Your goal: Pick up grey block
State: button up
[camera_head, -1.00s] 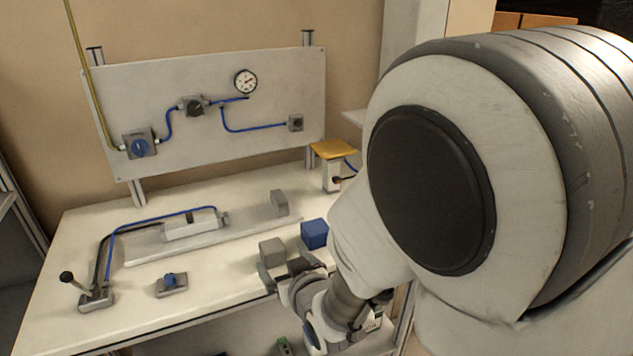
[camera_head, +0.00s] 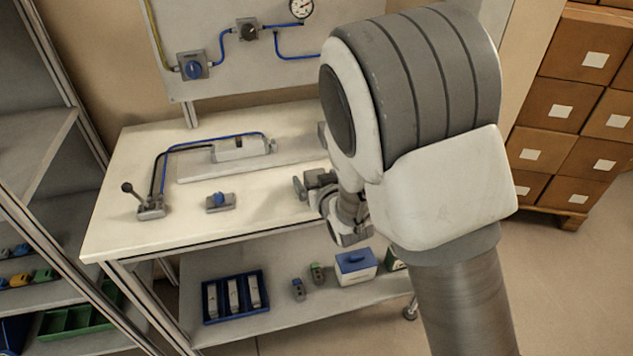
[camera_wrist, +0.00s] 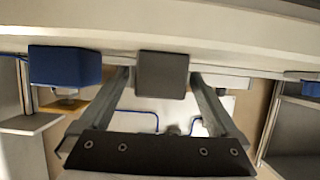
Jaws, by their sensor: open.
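The grey block (camera_wrist: 163,75) shows in the middle of the wrist view, between the two fingers of my gripper (camera_wrist: 160,82). A gap shows on each side of it, and the fingers are open. I cannot tell how far the fingertips reach along its sides. In the head view my gripper (camera_head: 308,187) is at the right part of the bench's front edge, and my arm hides the space behind it. I cannot make out the grey block there. A blue block (camera_wrist: 64,66) is left of the grey one in the wrist view; my arm hides it in the head view.
The white bench top (camera_head: 150,225) carries a lever (camera_head: 150,205), a small blue-knobbed part (camera_head: 220,202) and a cylinder on a plate (camera_head: 240,150). A lower shelf holds a blue tray (camera_head: 235,297) and a blue-lidded box (camera_head: 355,264). A shelf rack (camera_head: 45,150) stands left.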

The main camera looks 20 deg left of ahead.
jog(key=c, duration=1.5)
grip_shut()
jog(key=shift+r, duration=0.1)
